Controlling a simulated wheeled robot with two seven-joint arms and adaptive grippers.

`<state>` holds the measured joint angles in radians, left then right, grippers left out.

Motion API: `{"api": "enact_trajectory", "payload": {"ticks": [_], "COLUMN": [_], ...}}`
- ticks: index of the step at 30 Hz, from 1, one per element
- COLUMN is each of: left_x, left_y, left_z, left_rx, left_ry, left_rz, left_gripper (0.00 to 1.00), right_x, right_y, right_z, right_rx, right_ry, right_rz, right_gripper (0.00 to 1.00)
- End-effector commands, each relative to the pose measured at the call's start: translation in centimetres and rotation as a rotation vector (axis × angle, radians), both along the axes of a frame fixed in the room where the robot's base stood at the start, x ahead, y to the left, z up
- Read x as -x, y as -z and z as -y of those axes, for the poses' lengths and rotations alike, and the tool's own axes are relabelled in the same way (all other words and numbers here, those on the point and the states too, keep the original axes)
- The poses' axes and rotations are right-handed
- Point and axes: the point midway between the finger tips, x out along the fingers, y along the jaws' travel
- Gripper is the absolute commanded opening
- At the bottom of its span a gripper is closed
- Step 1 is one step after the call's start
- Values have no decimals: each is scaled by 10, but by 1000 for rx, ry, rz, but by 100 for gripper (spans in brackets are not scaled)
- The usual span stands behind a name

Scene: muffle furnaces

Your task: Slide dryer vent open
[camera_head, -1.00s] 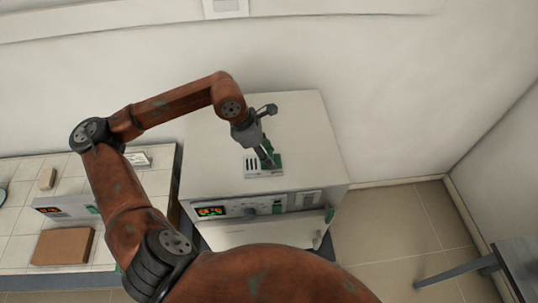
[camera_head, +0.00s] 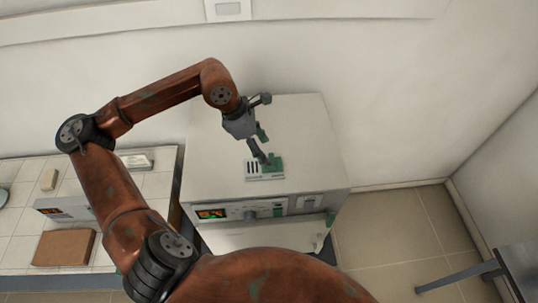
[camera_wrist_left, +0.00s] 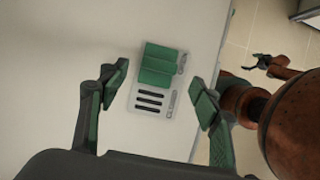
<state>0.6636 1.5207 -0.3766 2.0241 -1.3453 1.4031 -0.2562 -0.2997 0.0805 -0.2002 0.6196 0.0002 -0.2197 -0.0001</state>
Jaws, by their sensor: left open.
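The dryer vent (camera_head: 252,176) is a light plate on top of the white dryer (camera_head: 220,150), with dark slots and a green slider (camera_head: 276,162). In the left wrist view the slider (camera_wrist_left: 158,66) sits over the far end of the plate, and several dark slots (camera_wrist_left: 150,98) show uncovered at the near end. My left gripper (camera_head: 261,143) is open and empty above the vent. Its fingers (camera_wrist_left: 160,92) are on either side of the vent in the wrist view, apart from the slider. My right gripper (camera_wrist_left: 262,64) shows small at upper right in that view, away from the dryer.
The dryer front has a lit display (camera_head: 211,213) and knob (camera_head: 249,215). A tiled bench (camera_head: 110,178) with a brown block (camera_head: 63,247) stands to the left.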

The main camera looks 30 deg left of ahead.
Motion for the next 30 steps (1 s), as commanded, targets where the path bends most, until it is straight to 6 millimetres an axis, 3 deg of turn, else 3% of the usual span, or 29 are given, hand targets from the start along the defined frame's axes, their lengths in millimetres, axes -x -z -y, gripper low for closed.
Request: {"api": "enact_trajectory", "payload": {"ticks": [6,12,30], "left_x": [10,14,15], "left_y": [-39,-56,-59], "left_z": [-14,-20,-20], "left_rx": [-1,1,4], "left_ry": [-2,-2,-1], "left_rz": [3,1,1], "left_gripper": [58,58,58], "right_x": [0,0,0], "right_y": [0,0,0], "right_z": [0,0,-1], "right_rx": [0,0,-1], "right_ry": [0,0,1], "right_rz": [0,0,0], "right_gripper": [83,83,83]}}
